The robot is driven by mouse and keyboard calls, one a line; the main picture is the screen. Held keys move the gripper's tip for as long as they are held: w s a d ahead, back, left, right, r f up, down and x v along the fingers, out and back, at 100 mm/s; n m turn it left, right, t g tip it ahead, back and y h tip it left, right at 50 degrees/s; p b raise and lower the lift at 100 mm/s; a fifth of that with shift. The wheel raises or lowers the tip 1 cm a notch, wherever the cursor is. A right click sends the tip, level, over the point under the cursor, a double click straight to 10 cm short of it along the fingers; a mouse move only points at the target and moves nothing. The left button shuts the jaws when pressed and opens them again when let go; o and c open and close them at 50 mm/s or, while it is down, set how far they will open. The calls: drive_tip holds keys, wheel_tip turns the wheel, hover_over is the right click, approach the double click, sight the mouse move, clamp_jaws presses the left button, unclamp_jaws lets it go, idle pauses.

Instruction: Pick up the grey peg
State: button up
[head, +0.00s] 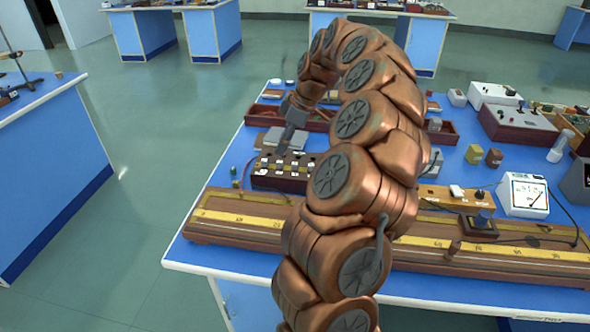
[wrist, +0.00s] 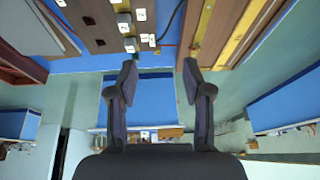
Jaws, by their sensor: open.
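My gripper (wrist: 160,72) is open in the wrist view, its two dark fingers wide apart with nothing between them. In the head view my gripper (head: 285,143) hangs down at the end of the arched arm, over the back of a long dark box (head: 277,183) with small pale-marked fittings on top. The box also shows in the wrist view (wrist: 92,22), with several pale grey blocks along its edge, beyond the left finger. I cannot tell which piece is the grey peg; none stands out clearly, and my arm hides part of the bench.
A long wooden board with a yellow scale (head: 238,219) lies along the bench front. A white meter (head: 523,195), a wooden block with a yellow top (head: 440,196) and small blocks (head: 474,154) stand to the right. Bare blue bench top (head: 222,172) shows at the left edge.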

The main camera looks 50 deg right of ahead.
approach(294, 163)
drive_tip(key=f, duration=0.1)
drive_tip(key=shift+s+a+f, duration=0.25)
drive_tip(key=shift+a, duration=0.05)
drive_tip(key=shift+x, duration=0.85)
drive_tip(key=shift+h, duration=0.3)
drive_tip(key=shift+w+p+x, duration=0.15)
drive_tip(key=shift+p+x, duration=0.45)
drive_tip(key=shift+x, duration=0.85)
drive_tip(key=shift+w+p+x, duration=0.15)
drive_tip(key=shift+p+x, duration=0.4)
drive_tip(key=shift+x, duration=0.85)
drive_tip(key=shift+r, duration=0.1)
drive_tip(key=shift+c, duration=0.3)
clamp_jaws()
drive_tip(key=shift+r, duration=0.15)
